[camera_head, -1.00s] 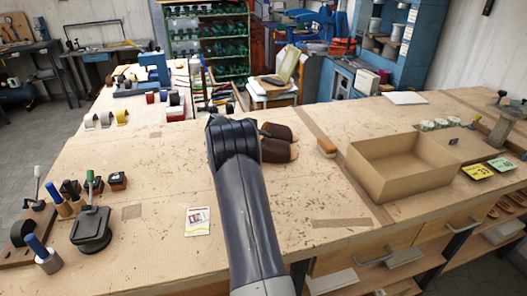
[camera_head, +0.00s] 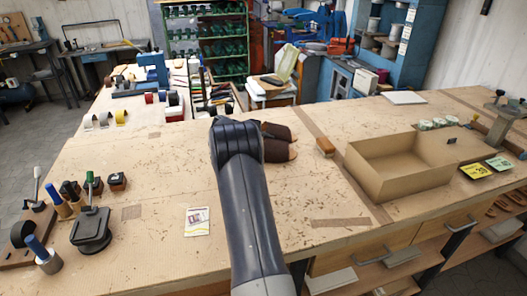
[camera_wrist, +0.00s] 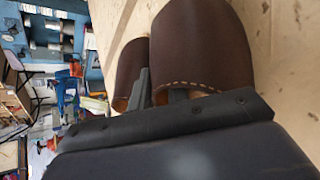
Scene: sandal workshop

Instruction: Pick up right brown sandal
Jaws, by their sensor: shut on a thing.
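Two dark brown sandals lie side by side on the workbench, just right of my arm's end in the head view. The near sandal (camera_head: 279,153) is partly hidden by my arm, and the far sandal (camera_head: 276,131) is just behind it. In the wrist view the near sandal (camera_wrist: 205,45) fills the upper middle, with pale stitching along its strap edge, and the far sandal (camera_wrist: 131,72) is to its left. My gripper (camera_wrist: 161,92) is shut on the near sandal's strap, one finger between the sandals and the other under the strap. Its fingers are hidden in the head view.
A printed card (camera_head: 197,221) lies left of my arm. Tools and a black press (camera_head: 91,230) stand at the left. The bench (camera_head: 300,200) in front is clear.

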